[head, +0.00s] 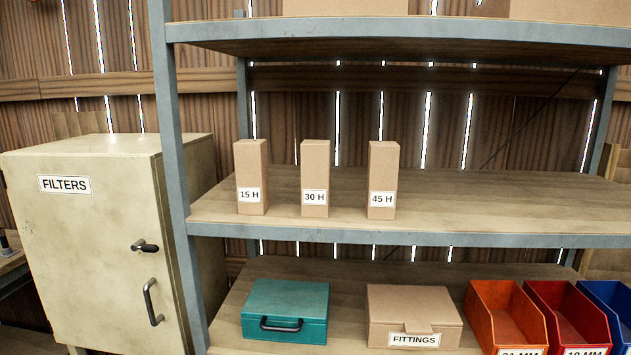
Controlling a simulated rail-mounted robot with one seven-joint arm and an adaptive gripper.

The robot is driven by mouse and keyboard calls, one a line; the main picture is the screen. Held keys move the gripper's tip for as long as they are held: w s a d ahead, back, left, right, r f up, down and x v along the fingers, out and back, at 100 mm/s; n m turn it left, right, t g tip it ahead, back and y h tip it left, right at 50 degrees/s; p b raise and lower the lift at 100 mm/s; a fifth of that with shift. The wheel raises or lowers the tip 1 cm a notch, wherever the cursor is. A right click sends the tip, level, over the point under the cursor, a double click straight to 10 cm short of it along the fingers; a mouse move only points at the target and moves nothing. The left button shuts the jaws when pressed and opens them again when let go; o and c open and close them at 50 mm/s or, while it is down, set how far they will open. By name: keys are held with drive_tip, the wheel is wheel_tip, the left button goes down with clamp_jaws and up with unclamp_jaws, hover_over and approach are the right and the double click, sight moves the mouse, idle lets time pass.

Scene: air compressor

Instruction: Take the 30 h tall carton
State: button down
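The 30 H carton (316,164) is a tall brown cardboard box with a white label on its lower front. It stands upright on the middle shelf, near the front edge. A similar 15 H carton (252,165) stands to its left and a 45 H carton (382,165) to its right, with gaps between them. My gripper is not in view.
The shelf's post (173,130) rises left of the cartons. The middle shelf (500,195) is bare to the right. Below are a teal case (285,300), a fittings box (415,305) and coloured bins (508,310). A filters cabinet (80,230) stands left.

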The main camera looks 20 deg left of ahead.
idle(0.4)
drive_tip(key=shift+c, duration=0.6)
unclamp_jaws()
